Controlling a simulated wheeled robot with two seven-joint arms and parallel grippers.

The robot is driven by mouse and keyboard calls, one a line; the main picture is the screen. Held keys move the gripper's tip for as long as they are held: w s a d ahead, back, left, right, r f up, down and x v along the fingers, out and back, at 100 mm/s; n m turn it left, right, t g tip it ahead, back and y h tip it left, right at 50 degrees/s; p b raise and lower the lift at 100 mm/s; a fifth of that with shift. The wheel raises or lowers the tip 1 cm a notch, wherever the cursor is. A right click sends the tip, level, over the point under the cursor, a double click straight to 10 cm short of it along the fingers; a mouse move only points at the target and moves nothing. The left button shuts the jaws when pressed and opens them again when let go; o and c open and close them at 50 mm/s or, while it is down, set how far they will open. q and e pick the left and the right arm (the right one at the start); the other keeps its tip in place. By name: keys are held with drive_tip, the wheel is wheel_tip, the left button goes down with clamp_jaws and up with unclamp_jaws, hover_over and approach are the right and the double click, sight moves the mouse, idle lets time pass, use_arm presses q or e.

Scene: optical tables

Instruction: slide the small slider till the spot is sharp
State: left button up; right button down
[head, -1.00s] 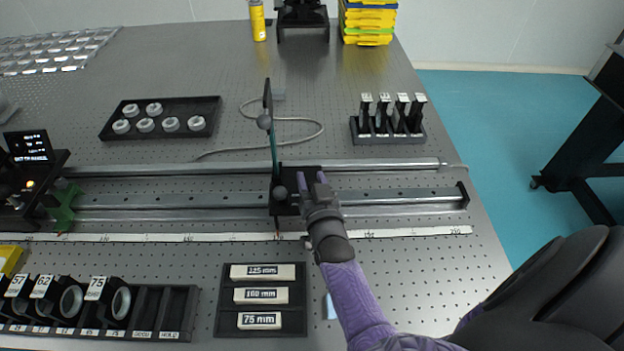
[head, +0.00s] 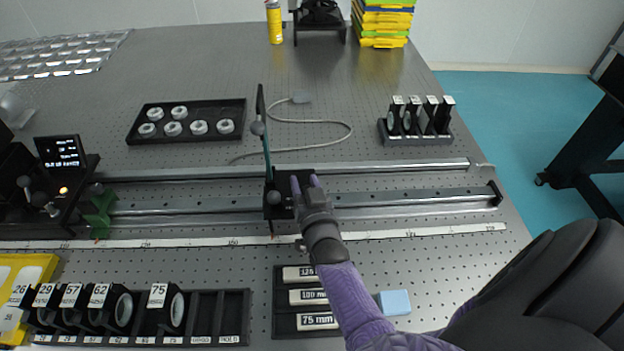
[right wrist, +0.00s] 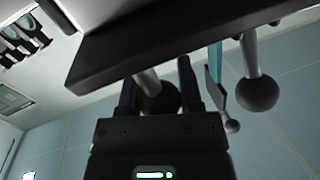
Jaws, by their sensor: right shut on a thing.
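The small slider (head: 280,208) is a black carriage on the long metal rail (head: 400,203), near its middle. It bears an upright thin plate (head: 264,130), seen nearly edge-on, and small ball-ended knobs. My right gripper (head: 305,182) reaches it from the front right. In the right wrist view its two fingers (right wrist: 158,85) stand either side of a dark ball knob (right wrist: 160,98) beneath the carriage's dark slab (right wrist: 150,40). The spot cannot be made out on the plate from here. My left gripper is not in view.
A white ruler strip (head: 400,235) runs along the front. A lens rack (head: 215,310) and a tray of labelled bars (head: 300,322) lie nearer.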

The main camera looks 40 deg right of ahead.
drive_tip(key=shift+s+d, duration=0.4)
drive_tip(key=shift+d, duration=0.15)
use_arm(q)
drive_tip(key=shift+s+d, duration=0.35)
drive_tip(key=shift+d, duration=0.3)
use_arm(e)
drive_tip(key=shift+c, duration=1.3)
unclamp_jaws()
use_arm(q)
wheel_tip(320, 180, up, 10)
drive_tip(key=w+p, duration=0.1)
drive_tip(key=p, duration=0.8)
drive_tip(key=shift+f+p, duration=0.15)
drive_tip(key=shift+p, duration=0.2)
use_arm(e)
wheel_tip(320, 180, up, 10)
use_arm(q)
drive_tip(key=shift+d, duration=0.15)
